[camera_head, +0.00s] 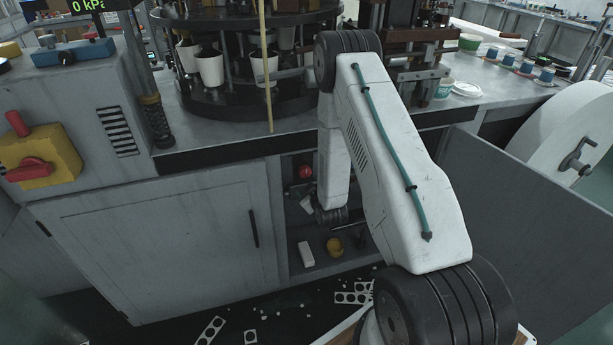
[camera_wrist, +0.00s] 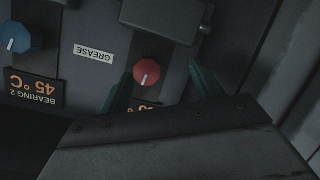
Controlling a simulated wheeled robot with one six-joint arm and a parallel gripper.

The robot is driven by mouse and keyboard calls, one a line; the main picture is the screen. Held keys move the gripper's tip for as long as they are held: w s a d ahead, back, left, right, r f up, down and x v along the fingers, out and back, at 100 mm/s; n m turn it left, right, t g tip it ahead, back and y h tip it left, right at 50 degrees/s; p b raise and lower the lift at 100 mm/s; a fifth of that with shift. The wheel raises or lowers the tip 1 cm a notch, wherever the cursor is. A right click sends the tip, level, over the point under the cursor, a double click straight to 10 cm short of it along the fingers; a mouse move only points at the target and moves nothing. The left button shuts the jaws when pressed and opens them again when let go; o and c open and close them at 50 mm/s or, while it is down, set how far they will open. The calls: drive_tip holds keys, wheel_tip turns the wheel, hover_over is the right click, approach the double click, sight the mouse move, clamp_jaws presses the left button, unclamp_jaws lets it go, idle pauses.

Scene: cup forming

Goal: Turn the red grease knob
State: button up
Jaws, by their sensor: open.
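The red grease knob (camera_wrist: 147,72) is a round dial with a white pointer line, on a grey panel beside an upside-down "GREASE" label (camera_wrist: 93,54). A red knob also shows inside the open cabinet bay in the head view (camera_head: 305,171). My gripper (camera_wrist: 162,84) is open and empty. Its two dark green fingers reach toward the panel on either side of the red knob, and the left finger is nearer to it. I cannot tell whether that finger touches the knob. In the head view my forearm reaches down into the bay and the fingers are hard to make out.
A blue knob (camera_wrist: 17,38) sits left of the label, above a "BEARING 2 45 °C" plate (camera_wrist: 34,88). A dark box (camera_wrist: 166,18) is just above the red knob. A white block (camera_head: 306,254) and a yellow item (camera_head: 334,246) lie low in the bay.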

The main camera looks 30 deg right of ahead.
sight(306, 174)
drive_tip(key=w+d+t, duration=0.1)
drive_tip(key=w, duration=0.1)
drive_tip(key=w+d+t+h, duration=0.1)
drive_tip(key=w, duration=0.1)
drive_tip(key=w+d+n+t, duration=0.1)
drive_tip(key=w, duration=0.1)
drive_tip(key=shift+r+t, duration=0.25)
drive_tip(key=shift+t, duration=0.15)
drive_tip(key=shift+c, duration=0.4)
drive_tip(key=c, duration=0.9)
